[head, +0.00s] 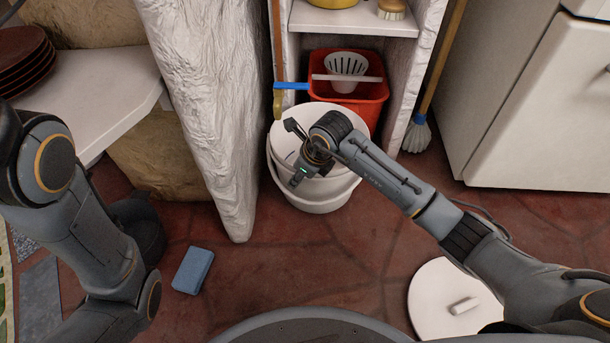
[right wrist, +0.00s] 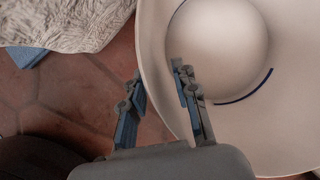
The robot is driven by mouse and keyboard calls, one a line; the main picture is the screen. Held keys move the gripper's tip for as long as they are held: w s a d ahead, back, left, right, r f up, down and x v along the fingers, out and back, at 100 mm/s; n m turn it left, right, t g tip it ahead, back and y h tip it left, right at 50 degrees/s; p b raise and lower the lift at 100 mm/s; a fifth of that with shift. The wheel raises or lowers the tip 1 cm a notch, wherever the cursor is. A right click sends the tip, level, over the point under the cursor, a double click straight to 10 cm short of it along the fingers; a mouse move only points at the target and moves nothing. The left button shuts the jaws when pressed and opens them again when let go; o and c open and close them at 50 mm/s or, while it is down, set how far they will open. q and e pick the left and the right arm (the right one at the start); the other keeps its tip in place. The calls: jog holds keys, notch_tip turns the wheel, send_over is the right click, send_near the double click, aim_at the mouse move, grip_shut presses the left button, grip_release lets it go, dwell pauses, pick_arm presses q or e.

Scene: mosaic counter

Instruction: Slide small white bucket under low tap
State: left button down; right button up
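The white bucket (head: 318,203) stands upright on the floor at the mouth of the niche; its wide rim and inside fill the right of the right wrist view (right wrist: 290,125). The low tap, brass with a blue lever (head: 290,86), hangs on a copper pipe just behind the bucket's back left rim; whether its spout is over the opening I cannot tell. My right gripper (head: 296,152) is at the bucket's rim. In the right wrist view its fingers (right wrist: 157,70) are apart, one over the floor and one over the rim. My left gripper is out of view.
A red bucket (head: 374,109) with a white basket (head: 346,68) stands behind, under a shelf (head: 340,20). A rough white wall (head: 215,100) is close on the left. A blue sponge (head: 193,270) and a round white lid (head: 440,290) lie on the floor. A brush stands right.

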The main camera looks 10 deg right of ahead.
jog(key=shift+b+x, duration=0.4)
jog(key=shift+x, duration=0.65)
grip_shut()
